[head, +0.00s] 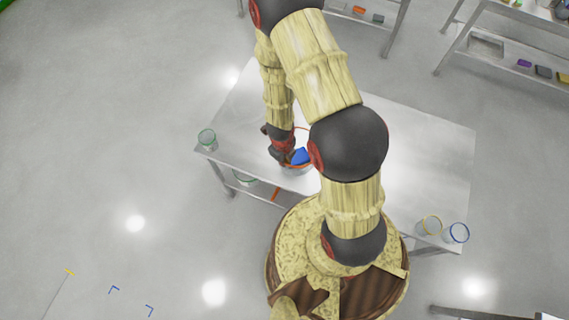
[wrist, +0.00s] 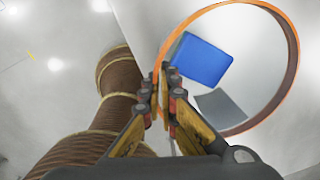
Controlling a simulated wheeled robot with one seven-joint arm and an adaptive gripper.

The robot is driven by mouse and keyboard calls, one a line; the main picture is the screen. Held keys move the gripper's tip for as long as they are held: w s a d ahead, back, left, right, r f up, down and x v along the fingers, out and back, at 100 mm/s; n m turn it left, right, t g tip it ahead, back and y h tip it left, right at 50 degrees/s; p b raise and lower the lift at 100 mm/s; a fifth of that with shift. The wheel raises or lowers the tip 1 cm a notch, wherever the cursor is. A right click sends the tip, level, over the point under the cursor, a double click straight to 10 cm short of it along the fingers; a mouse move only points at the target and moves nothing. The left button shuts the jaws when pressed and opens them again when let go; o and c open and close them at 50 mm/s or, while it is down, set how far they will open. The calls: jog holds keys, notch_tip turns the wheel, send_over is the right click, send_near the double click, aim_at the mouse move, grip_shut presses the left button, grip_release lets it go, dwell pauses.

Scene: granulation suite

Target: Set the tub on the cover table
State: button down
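The tub, round and clear or pale with an orange rim (wrist: 292,62), holds a blue block (wrist: 200,60) and a grey piece (wrist: 220,108). In the head view the tub (head: 296,172) is partly hidden behind my arm, over the near left part of a steel table (head: 240,112). My gripper (wrist: 160,88) has its fingers close together on either side of the tub's left rim and looks shut on it. My gripper also shows in the head view (head: 284,158). I cannot tell whether the tub rests on the table or hangs just above it. No label shows which table is the cover table.
A green-rimmed jar (head: 207,139) stands at the table's left corner. Yellow-rimmed (head: 430,225) and blue-rimmed (head: 458,233) jars stand at its right corner. Other benches with small items stand at the top right (head: 510,52) and top middle (head: 375,35).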

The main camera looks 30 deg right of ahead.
aim_at(284, 170)
jog(key=shift+w+d+f, duration=0.15)
jog(key=shift+d+f, duration=0.05)
jog(key=shift+f, duration=0.15)
jog(key=shift+w+d+f+b, duration=0.15)
jog(key=shift+f+b, duration=0.6)
jog(key=shift+f, duration=0.9)
jog(key=shift+f, duration=0.2)
jog(key=c, duration=2)
grip_release()
jog(key=shift+c, duration=0.2)
jog(key=shift+r, duration=0.2)
